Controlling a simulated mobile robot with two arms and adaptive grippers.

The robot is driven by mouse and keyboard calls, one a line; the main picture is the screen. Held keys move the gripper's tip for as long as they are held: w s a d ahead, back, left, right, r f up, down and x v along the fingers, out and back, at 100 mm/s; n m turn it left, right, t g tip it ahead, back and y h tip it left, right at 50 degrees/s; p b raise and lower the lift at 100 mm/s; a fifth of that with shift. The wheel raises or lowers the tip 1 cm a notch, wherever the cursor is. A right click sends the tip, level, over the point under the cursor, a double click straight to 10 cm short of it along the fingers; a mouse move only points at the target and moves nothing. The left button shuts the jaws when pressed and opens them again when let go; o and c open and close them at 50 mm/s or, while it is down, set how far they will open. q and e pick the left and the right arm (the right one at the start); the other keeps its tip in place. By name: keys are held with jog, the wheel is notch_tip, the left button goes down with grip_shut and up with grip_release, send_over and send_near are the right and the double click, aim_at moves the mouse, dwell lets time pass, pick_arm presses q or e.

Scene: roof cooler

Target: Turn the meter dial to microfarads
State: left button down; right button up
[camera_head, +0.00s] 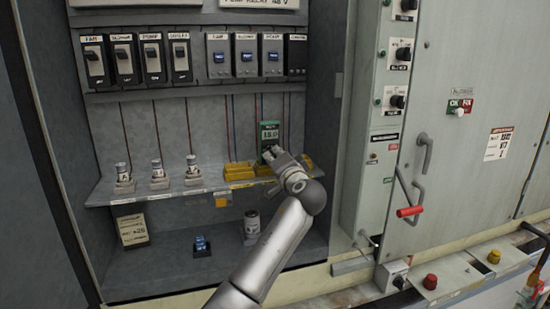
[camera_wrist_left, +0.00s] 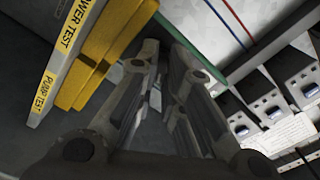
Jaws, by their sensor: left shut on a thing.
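The green meter (camera_head: 269,131) stands upright at the right end of the cabinet shelf, with a pale display on its upper part. Its lower part and its dial are hidden behind my left gripper (camera_head: 274,155), so I cannot read the dial's setting. My left gripper is shut on the dial at the meter's front. In the left wrist view, the two fingers of my left gripper (camera_wrist_left: 168,75) lie close together, and a green edge of the meter (camera_wrist_left: 175,37) shows behind them. My right gripper is not in view.
Several cylindrical parts (camera_head: 158,170) stand farther left. A can (camera_head: 252,222) and a small blue-topped part (camera_head: 202,246) are below. A control strip (camera_head: 376,150) borders the cabinet at right.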

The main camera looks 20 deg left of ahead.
pick_arm(q)
jog(key=shift+f, duration=0.1)
jog(key=c, duration=1.5)
grip_release()
jog(key=shift+c, duration=0.2)
jog(key=shift+s+d, duration=0.1)
jog(key=v, duration=1.1)
jog(key=shift+s+d, duration=0.25)
jog(key=shift+s, duration=0.05)
